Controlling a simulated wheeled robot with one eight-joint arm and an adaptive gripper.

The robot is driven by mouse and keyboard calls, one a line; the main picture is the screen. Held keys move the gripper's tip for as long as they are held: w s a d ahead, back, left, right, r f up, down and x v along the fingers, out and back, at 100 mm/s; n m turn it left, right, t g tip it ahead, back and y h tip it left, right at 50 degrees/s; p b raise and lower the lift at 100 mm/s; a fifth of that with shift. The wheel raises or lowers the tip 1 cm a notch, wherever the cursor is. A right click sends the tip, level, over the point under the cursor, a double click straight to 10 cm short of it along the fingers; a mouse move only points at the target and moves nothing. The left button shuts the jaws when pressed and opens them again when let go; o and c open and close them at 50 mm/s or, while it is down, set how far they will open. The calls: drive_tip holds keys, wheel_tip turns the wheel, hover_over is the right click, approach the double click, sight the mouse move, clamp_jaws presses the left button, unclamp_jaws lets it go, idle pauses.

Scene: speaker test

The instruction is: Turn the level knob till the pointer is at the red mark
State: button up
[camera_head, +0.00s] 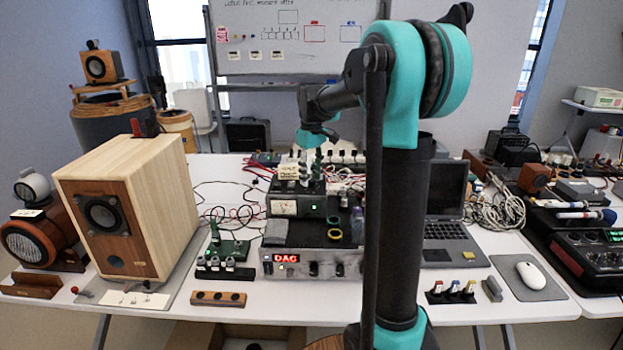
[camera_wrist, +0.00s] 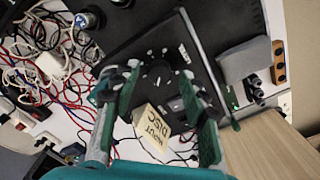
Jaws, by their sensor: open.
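My gripper (camera_wrist: 160,74) is open, its green fingers apart above a small black box with a meter (camera_head: 284,208). In the wrist view a dark round shape, perhaps the level knob (camera_wrist: 158,76), lies between the fingertips on the box's dark top. No contact with it can be made out. The pointer and the red mark are too small to tell. A cream block lettered "INPUT DISC" (camera_wrist: 152,129) shows between the fingers in the wrist view. In the head view my gripper (camera_head: 314,160) is just above the box, partly hidden by my arm.
A wooden speaker (camera_head: 128,208) stands left, a laptop (camera_head: 447,230) right. Red and black cables (camera_wrist: 62,75) lie behind.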

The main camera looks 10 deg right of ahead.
drive_tip(key=shift+f, duration=0.65)
clamp_jaws()
